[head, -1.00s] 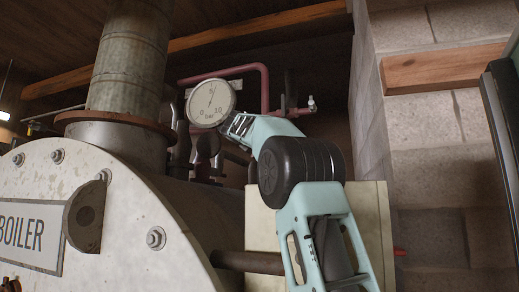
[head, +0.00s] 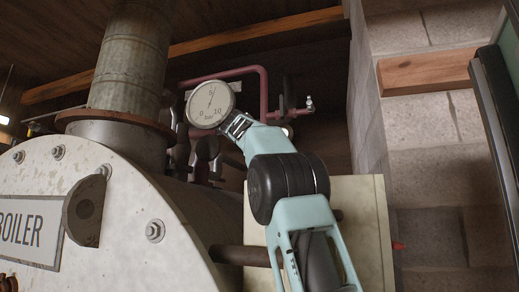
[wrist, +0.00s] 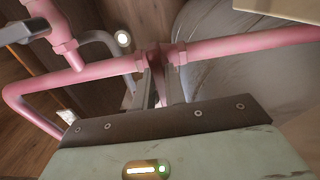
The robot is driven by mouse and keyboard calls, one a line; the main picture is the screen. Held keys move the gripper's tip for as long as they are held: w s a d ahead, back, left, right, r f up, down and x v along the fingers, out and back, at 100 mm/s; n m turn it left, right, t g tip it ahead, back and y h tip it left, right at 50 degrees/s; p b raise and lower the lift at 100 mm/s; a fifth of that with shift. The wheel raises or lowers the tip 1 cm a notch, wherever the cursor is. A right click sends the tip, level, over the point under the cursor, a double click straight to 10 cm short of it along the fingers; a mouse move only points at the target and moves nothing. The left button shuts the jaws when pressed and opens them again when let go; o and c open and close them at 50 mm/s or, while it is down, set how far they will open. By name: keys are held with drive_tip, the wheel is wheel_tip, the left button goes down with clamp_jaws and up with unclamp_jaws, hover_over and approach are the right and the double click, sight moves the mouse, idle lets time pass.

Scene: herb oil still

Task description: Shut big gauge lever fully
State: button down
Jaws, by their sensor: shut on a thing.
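The big gauge (head: 210,103), a round white dial marked in bar, stands behind the boiler in the head view. My gripper (wrist: 158,82) reaches in beside it, and its fingertips are hidden from the head view. In the wrist view the two fingers are close together at a joint in the pink pipe (wrist: 240,46). They are shut on a narrow reddish piece (wrist: 159,90), which looks like the big gauge lever. Most of the lever is hidden between the fingers, so its exact angle cannot be told.
The boiler (head: 120,215) and its rusty-collared chimney (head: 132,60) fill the left. A pale box (head: 360,225) stands behind my arm, with a block wall to its right. Another pipe fitting with a grey handle (wrist: 22,31) shows at the wrist view's upper left.

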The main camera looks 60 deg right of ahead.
drive_tip(key=shift+m, duration=0.5)
drive_tip(key=c, duration=1.5)
unclamp_jaws()
drive_tip(key=shift+o, duration=0.2)
drive_tip(key=b+v, duration=0.7)
drive_tip(key=v, duration=1)
drive_tip(key=shift+a, duration=0.2)
drive_tip(key=shift+s+r, duration=0.1)
drive_tip(key=shift+r, duration=0.05)
